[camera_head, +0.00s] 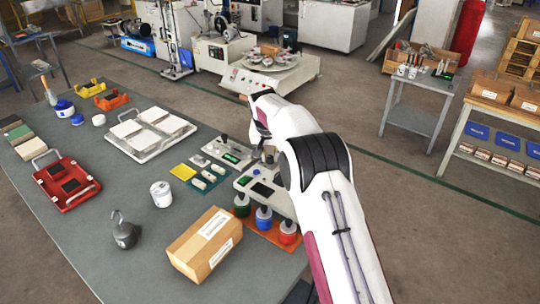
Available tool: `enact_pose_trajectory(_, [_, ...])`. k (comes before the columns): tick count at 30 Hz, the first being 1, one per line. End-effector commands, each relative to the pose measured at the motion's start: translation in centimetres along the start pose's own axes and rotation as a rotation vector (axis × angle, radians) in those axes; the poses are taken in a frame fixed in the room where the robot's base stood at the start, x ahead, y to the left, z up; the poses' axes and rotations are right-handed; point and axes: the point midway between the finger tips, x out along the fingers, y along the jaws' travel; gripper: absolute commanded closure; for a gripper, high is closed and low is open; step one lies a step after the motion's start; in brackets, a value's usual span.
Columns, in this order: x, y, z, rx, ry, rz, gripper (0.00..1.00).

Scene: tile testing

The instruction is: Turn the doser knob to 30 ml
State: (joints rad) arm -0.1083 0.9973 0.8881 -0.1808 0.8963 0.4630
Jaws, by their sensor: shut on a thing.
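The doser (245,184) looks like a pale box with a dark panel, near the right edge of the grey table. My arm comes in from the lower right and bends down over the doser. My gripper (268,156) is small in view and partly hidden by my arm. It is low at the back of the doser, shut on what seems to be the doser knob. The knob and its scale are hidden, so the setting cannot be read.
A cardboard box (188,257) stands in front of the doser. A small device with a green display (231,157) and a teal tray (207,179) lie to its left. A white tub (161,194), a hooked grey weight (124,232) and a red case (68,195) are further left.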

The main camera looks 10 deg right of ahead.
Motion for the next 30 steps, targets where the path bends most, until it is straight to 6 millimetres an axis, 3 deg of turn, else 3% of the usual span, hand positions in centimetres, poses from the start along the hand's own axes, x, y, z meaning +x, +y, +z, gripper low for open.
enact_pose_trajectory(15, [0.03, -0.01, 0.0, 0.017, 0.0, 0.007, 1.0])
enact_pose_trajectory(16, [0.03, -0.01, 0.0, 0.017, 0.0, 0.007, 0.79])
enact_pose_trajectory(18, [0.03, -0.01, 0.01, 0.017, 0.0, 0.007, 0.65])
enact_pose_trajectory(30, [-0.1, -0.01, -0.01, 0.017, 0.0, 0.007, 0.65])
